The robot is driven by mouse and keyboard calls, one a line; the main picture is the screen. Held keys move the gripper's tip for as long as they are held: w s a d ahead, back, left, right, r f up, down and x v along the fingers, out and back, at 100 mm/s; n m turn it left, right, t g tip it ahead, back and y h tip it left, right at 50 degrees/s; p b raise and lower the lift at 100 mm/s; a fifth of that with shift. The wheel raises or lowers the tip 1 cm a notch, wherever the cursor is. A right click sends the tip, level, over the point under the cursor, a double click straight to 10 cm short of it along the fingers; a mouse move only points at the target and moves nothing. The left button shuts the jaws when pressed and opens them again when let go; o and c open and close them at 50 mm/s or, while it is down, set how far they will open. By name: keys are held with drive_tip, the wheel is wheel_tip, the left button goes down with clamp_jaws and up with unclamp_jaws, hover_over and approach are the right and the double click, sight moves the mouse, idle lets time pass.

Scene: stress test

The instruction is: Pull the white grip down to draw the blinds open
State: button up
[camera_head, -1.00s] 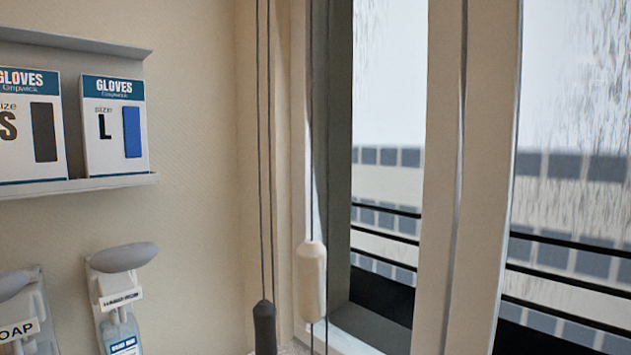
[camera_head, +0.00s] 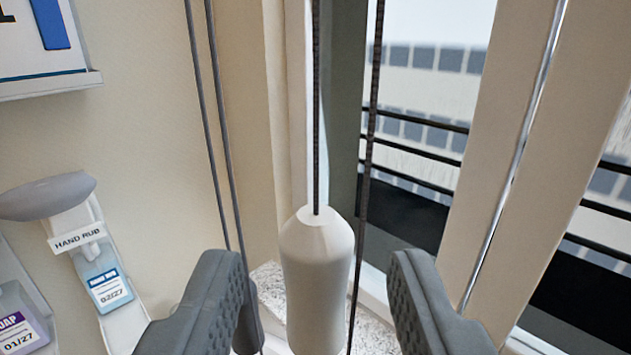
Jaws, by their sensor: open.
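The white grip (camera_head: 318,278) hangs upright on a dark cord (camera_head: 316,120) in the middle of the view, its lower end cut off by the frame. My gripper (camera_head: 318,300) is open, with one grey finger to the left of the white grip and one to the right. Gaps show between the grip and both fingers. A second dark cord (camera_head: 372,120) runs just right of the grip, between it and the right finger. A dark grip (camera_head: 247,338) on another pair of cords (camera_head: 212,120) is mostly hidden behind the left finger.
A speckled sill (camera_head: 268,285) lies below the grip.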

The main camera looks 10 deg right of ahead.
sight(315, 288)
drive_tip(key=shift+w+d, duration=0.15)
drive_tip(key=shift+w, duration=0.7)
drive_tip(key=shift+w+d, duration=0.1)
drive_tip(key=shift+w, duration=0.7)
clamp_jaws()
